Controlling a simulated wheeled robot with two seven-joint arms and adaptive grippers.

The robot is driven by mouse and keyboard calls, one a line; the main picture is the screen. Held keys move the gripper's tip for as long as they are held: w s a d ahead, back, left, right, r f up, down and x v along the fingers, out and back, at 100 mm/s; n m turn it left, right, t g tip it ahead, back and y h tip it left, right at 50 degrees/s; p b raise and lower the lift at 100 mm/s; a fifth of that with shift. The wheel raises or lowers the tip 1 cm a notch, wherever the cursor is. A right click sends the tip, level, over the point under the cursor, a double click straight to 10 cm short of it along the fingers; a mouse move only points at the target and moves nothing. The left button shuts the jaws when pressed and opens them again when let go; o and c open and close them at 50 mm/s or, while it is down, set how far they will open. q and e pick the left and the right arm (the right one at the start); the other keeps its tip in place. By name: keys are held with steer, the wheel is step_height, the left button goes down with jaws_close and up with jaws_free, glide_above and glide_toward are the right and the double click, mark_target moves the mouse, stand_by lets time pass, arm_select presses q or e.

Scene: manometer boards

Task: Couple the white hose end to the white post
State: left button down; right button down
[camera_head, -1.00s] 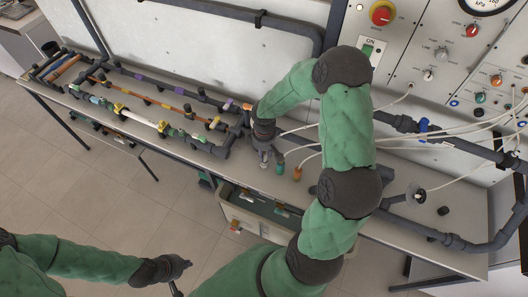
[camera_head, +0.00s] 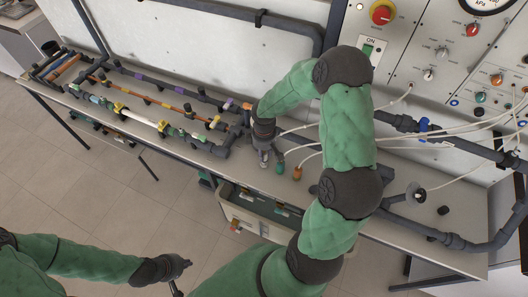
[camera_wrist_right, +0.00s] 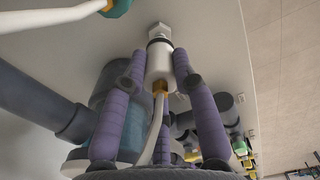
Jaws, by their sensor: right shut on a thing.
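My right gripper (camera_head: 264,155) is low over the bench, to the right of the pipe rack's near end. In the right wrist view, its two purple fingers (camera_wrist_right: 160,57) are closed on the white hose end (camera_wrist_right: 160,68). The hose end is a white cylinder with a brass-coloured collar, and a pale hose runs back from it between the fingers. A pale hexagonal metal piece (camera_wrist_right: 158,31) shows just beyond it; I cannot tell whether it belongs to the hose end or to a post. I cannot pick out the white post. My left gripper (camera_head: 181,268) hangs over the floor; its fingers are unclear.
A green hose end (camera_head: 279,168) and an orange one (camera_head: 297,173) are just right of my right gripper. The pipe rack (camera_head: 140,121) fills the bench's left side. Pale hoses run to the control panel (camera_head: 440,50). A bin (camera_head: 250,221) stands below the bench edge.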

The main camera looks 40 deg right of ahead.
mark_target(264, 152)
steer(key=shift+f+b, duration=1.2)
steer(key=shift+f, duration=0.25)
stand_by(0.6)
steer(key=c, duration=0.9)
jaws_free()
step_height(264, 152, up, 12)
